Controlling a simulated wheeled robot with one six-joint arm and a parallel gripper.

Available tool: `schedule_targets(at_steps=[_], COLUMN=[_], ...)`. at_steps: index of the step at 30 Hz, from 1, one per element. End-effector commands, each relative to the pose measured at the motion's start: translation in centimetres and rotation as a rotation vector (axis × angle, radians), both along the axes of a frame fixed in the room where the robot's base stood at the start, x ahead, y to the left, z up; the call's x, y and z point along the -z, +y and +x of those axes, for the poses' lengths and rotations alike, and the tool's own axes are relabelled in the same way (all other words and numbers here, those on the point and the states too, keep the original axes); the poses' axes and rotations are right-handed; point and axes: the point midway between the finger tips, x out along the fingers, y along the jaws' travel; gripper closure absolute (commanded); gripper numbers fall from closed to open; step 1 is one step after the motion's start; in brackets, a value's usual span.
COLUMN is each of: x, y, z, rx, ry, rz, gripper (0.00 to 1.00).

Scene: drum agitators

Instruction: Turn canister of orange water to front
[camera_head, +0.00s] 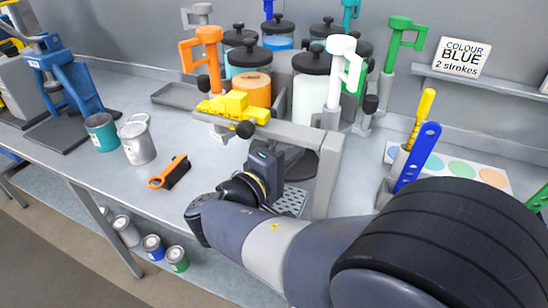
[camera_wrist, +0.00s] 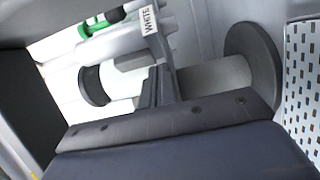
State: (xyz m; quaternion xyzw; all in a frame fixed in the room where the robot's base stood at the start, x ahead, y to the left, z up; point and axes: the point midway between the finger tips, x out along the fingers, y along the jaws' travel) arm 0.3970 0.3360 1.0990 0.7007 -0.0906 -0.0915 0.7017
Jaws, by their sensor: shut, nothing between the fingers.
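The canister of orange water (camera_head: 253,88) has a black knobbed lid and stands on the left front side of a ring of canisters. A canister of white liquid (camera_head: 307,98) stands to its right, nearer the front right. My gripper (camera_head: 279,160) is below and in front of the canisters, by the grey beam. It is shut and empty. In the wrist view, the fingers (camera_wrist: 158,88) point toward pale cylinders and a dark disc; I cannot tell whether they touch anything.
The grey beam (camera_head: 285,132) and its right post stand close to my gripper. A yellow block (camera_head: 233,106) sits on the beam. A perforated tray (camera_head: 291,202) lies below. A stand with blue and yellow tools (camera_head: 418,157) is right.

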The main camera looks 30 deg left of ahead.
Motion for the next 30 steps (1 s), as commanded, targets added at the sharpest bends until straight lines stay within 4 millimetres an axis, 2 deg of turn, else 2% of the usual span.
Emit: schedule_targets(at_steps=[1,6,20,27,30], x=[-0.2,-0.1,0.1,0.3,0.0], y=[-0.7,-1.7,-2.2,-4.3,-4.5], z=[0.4,1.0,1.2,2.6,2.7], rx=[0.003,0.001,0.001,0.004,0.001], ry=[0.0,-0.001,-0.001,-0.002,-0.001], rz=[0.0,0.0,0.002,0.003,0.001], gripper=[1.0,1.0,1.0,1.0,1.0])
